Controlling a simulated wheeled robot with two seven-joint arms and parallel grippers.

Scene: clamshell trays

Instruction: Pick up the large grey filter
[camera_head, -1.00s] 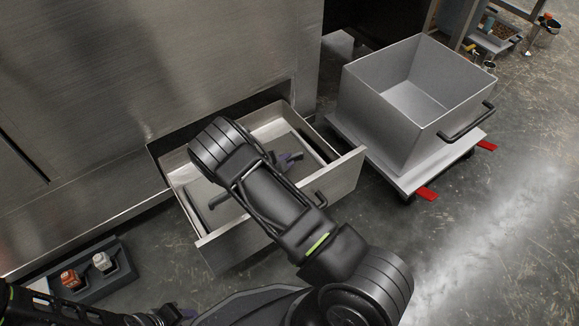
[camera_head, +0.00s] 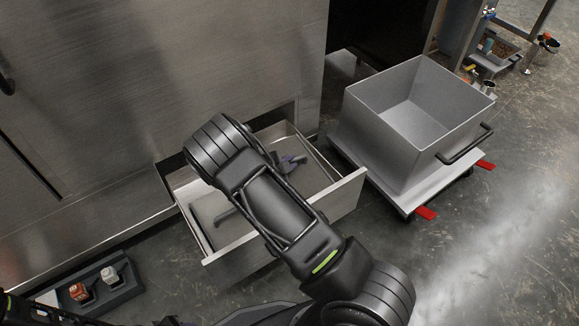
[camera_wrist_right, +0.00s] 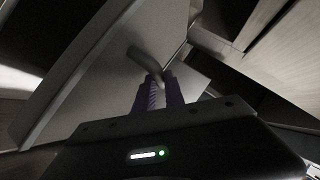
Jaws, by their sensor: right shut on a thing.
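The large grey filter (camera_head: 207,208) is a flat grey panel with bar handles, in the open drawer (camera_head: 335,198). My right arm covers much of it in the head view. My right gripper (camera_head: 291,161) is over the drawer, at the filter's far right part. In the right wrist view its purple fingers (camera_wrist_right: 158,92) are shut around a grey handle of the filter (camera_wrist_right: 108,85). I cannot tell whether the filter is clear of the drawer bottom. My left gripper is not clearly in view; only part of my left arm shows at the lower left.
A grey metal bin (camera_head: 400,150) stands on a wheeled platform (camera_head: 408,198) with red pedals, right of the drawer. A dark tray (camera_head: 120,292) with two small bottles is on the floor at lower left. A steel cabinet (camera_head: 150,90) rises behind the drawer.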

